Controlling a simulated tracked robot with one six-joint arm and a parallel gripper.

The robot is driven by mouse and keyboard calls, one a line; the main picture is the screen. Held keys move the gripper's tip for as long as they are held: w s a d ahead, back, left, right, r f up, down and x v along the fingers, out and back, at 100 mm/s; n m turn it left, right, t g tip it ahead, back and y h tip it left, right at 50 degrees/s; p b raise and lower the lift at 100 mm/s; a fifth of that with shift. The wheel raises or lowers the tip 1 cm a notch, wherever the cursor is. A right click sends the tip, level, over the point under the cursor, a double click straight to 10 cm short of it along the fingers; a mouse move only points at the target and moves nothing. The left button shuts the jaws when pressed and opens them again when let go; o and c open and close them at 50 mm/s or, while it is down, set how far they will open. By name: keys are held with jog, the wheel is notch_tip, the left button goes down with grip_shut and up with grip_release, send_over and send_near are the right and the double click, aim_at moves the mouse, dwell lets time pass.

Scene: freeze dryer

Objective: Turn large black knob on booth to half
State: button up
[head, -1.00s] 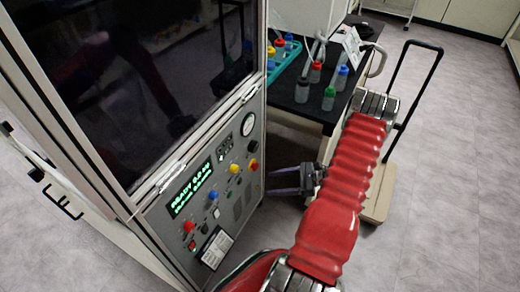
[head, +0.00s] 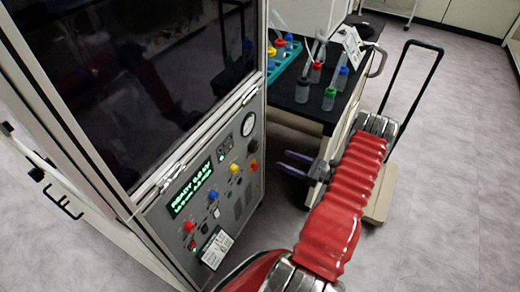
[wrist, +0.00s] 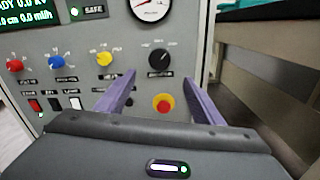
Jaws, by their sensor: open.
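The large black knob (wrist: 159,59) is on the grey booth panel (wrist: 130,40), below the round gauge (wrist: 151,5) and above a red-and-yellow button (wrist: 163,103). In the head view the black knob (head: 252,146) is small, near the panel's right edge. My gripper (head: 280,163) is open and empty, to the right of the panel and apart from it. In the wrist view my gripper (wrist: 160,82) points at the panel, and its purple fingers lie left and right below the knob. The knob's exact pointer setting is too small to read surely.
Red (wrist: 15,65), blue (wrist: 56,61) and yellow (wrist: 103,59) knobs sit left of the black one. A black-topped bench (head: 290,108) with several bottles stands behind my arm. A cart with a black handle (head: 412,75) is at right. Grey floor is open at far right.

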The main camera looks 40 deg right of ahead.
aim_at(257, 148)
jog(key=x, duration=1.3)
jog(key=shift+w, duration=0.25)
jog(key=shift+c, duration=0.6)
jog(key=shift+d, duration=0.1)
jog(key=c, duration=0.9)
